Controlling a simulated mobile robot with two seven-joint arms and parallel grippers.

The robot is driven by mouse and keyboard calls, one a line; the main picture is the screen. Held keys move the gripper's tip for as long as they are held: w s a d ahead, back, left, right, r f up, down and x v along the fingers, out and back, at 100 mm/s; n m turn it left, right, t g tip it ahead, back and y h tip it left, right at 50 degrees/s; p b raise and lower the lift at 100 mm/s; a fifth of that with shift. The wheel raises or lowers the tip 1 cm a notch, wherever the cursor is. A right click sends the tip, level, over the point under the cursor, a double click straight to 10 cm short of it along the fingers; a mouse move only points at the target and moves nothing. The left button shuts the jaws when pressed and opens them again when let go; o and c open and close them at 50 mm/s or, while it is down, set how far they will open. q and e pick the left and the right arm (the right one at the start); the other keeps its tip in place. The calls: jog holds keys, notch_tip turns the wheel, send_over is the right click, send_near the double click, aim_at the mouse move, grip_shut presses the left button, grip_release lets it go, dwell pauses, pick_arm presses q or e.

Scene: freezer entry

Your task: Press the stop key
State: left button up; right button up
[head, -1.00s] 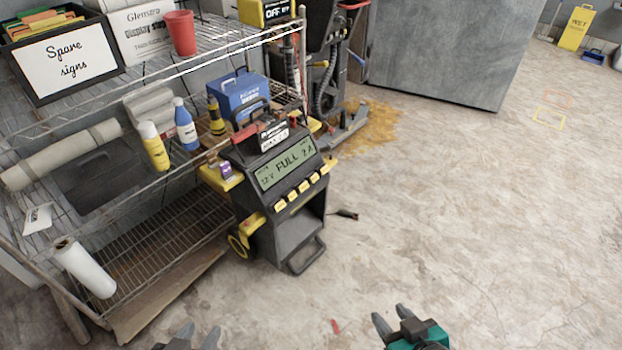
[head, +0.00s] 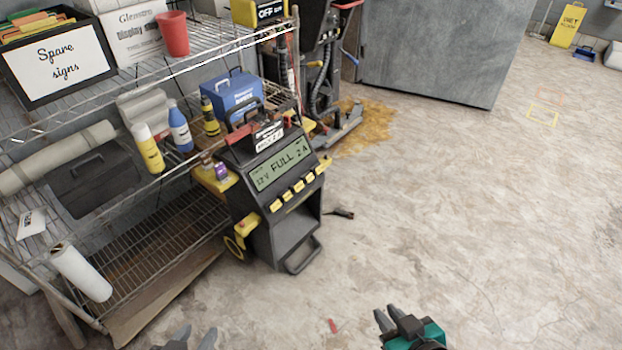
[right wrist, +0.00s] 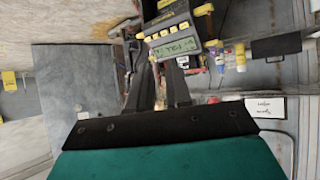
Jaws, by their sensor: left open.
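The dark charger (head: 285,225) stands on the floor in front of the wire shelf. Its lit display (head: 279,164) reads 12 V, FULL, 2 A. A slanted row of several yellow keys (head: 299,187) lies below the display; their labels are too small to read, so I cannot tell which is the stop key. In the right wrist view the keys (right wrist: 165,32) appear upside down. My left gripper (head: 195,338) is open and empty at the bottom edge. My right gripper (head: 388,318) is open and empty, in front of the charger and to its right, apart from it.
The wire shelf (head: 150,238) at left holds bottles, a blue case (head: 232,92) and a signs box (head: 58,58). A floor machine (head: 325,85) stands behind the charger beside a brown spill (head: 370,125). A small red piece (head: 333,326) lies on the floor. The right floor is open.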

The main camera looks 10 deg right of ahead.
grip_shut()
dwell(1.3)
